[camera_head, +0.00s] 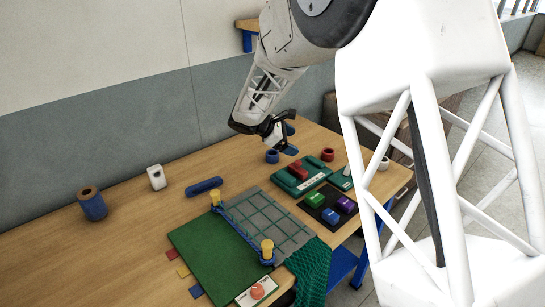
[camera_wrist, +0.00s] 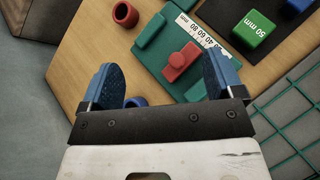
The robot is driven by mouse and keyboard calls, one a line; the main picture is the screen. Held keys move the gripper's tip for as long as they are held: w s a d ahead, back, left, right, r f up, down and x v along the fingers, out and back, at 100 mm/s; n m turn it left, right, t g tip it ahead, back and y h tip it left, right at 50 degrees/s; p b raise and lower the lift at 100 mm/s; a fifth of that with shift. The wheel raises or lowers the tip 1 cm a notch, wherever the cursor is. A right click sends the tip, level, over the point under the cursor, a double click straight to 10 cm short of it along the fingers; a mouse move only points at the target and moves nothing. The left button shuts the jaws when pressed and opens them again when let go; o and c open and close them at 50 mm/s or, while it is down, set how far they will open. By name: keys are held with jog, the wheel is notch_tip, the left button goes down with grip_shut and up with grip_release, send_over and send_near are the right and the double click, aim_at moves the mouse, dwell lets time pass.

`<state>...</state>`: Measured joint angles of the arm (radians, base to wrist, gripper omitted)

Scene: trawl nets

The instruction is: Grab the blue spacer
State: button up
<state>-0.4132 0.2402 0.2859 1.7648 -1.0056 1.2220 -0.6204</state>
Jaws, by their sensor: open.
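The blue spacer (camera_head: 272,156) is a small blue ring on the wooden table, near the wall side and left of the green tray (camera_head: 284,180). It shows in the wrist view (camera_wrist: 138,101) just beyond the gripper's dark bar, nearer the left finger, with its lower part hidden. My gripper (camera_head: 284,142) is above the table, close over the spacer in the head view. In the wrist view my gripper's two blue fingers (camera_wrist: 164,76) are wide apart, with nothing held between them.
A red ring (camera_head: 327,155) stands behind the tray, which holds a red piece (camera_head: 298,170). Green (camera_head: 315,199), purple (camera_head: 330,216) and blue (camera_head: 346,204) blocks lie on a dark mat. Netting and yellow-topped posts (camera_head: 267,248) stand nearer. The table's left side has free room.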

aim_at(277, 153)
jog(key=w+a+f+n+t, duration=0.1)
jog(key=w+a+f+n, duration=0.1)
jog(key=w+a+f, duration=0.1)
jog(key=w+a+f+n+t+h, duration=0.1)
jog(key=w+a+f+n, duration=0.1)
jog(key=w+a+f, duration=0.1)
jog(key=w+a+f+n+t, duration=0.1)
jog(key=w+a+f, duration=0.2)
jog(key=a+f, duration=0.2)
jog(key=shift+a+n+t+h, duration=0.3)
jog(key=shift+a+n+h, duration=0.1)
jog(key=shift+a, duration=0.65)
jog(key=shift+x, duration=1.3)
jog(key=shift+x, duration=2.6)
